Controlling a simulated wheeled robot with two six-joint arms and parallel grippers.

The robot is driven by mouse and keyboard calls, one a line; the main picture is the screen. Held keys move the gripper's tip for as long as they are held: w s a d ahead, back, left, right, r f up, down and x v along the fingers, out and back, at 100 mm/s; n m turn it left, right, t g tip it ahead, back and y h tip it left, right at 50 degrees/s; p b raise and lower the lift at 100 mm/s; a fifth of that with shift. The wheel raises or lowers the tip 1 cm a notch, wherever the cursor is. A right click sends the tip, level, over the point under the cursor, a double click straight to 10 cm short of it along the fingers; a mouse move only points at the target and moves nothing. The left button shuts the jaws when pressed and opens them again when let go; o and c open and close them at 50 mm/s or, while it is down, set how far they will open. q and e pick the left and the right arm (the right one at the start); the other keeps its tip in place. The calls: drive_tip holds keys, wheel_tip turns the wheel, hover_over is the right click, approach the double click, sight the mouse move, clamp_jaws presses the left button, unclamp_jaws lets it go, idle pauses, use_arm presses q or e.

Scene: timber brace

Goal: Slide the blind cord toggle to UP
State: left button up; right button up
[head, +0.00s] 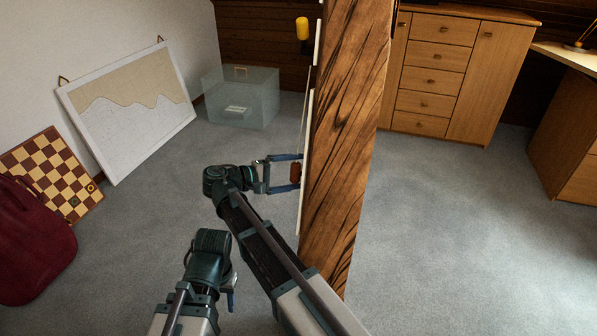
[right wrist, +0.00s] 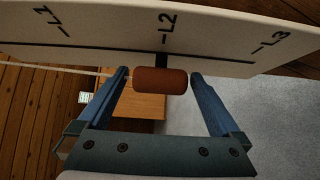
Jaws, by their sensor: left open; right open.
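A small red-brown toggle (head: 295,172) hangs on a thin pale cord (head: 304,112) beside the timber post. In the right wrist view the toggle (right wrist: 160,81) lies by the mark L2 on a white scale strip (right wrist: 215,48), which also bears L1 and L3. No UP mark is readable. My right gripper (head: 294,172) is open, its blue fingers on either side of the toggle. In the right wrist view a gap shows between the toggle and each finger (right wrist: 160,80). My left gripper (head: 230,292) is low in front, away from the toggle, its fingers mostly hidden.
The slanted timber post (head: 345,130) stands just right of my right gripper. A yellow-ended object (head: 302,29) is higher on its left side. A clear box (head: 240,98), leaning picture (head: 130,105), chessboard (head: 55,172) and red bag (head: 35,245) stand left. A wooden cabinet (head: 480,80) stands behind.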

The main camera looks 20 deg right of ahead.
clamp_jaws()
idle(0.3)
